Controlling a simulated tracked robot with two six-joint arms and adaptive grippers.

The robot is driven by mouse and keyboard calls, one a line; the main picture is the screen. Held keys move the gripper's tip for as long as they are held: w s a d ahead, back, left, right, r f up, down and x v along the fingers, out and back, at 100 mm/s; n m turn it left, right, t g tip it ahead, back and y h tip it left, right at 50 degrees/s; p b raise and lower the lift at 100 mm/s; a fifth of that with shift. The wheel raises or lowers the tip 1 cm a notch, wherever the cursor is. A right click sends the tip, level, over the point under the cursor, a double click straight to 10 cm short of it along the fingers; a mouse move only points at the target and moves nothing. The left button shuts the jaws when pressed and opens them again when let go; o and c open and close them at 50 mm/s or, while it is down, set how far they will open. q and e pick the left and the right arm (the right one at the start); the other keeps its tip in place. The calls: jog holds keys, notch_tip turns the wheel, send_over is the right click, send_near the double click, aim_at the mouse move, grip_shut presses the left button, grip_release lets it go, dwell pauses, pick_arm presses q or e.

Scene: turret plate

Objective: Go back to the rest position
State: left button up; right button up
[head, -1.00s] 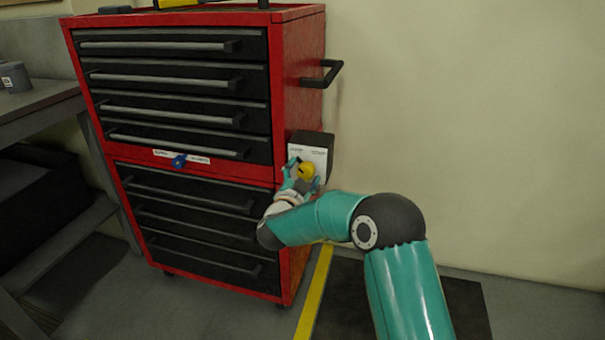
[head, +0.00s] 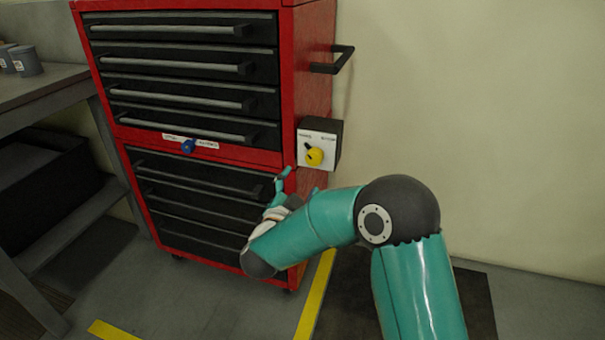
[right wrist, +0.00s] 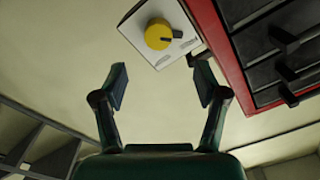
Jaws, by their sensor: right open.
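My right gripper (head: 298,182) is below the yellow knob (head: 315,156) on the white-faced switch box (head: 328,139), at the side of the red tool cabinet. In the right wrist view its two fingers (right wrist: 162,85) are spread with nothing between them. The yellow knob (right wrist: 158,35) with its dark pointer shows beyond the fingertips, apart from them. My right arm is bent in front of the cabinet's lower drawers. My left gripper is not in view.
The red tool cabinet (head: 288,80) has black drawers, a side handle (head: 335,62) and a blue knob (head: 188,146) on its front. A grey bench (head: 50,88) stands at left. Yellow floor tape (head: 314,295) and a dark mat (head: 475,290) lie on the floor. The wall at right is bare.

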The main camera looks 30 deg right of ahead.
jog(key=shift+s+a, duration=0.35)
jog(key=shift+a, duration=0.05)
jog(key=shift+d, duration=0.1)
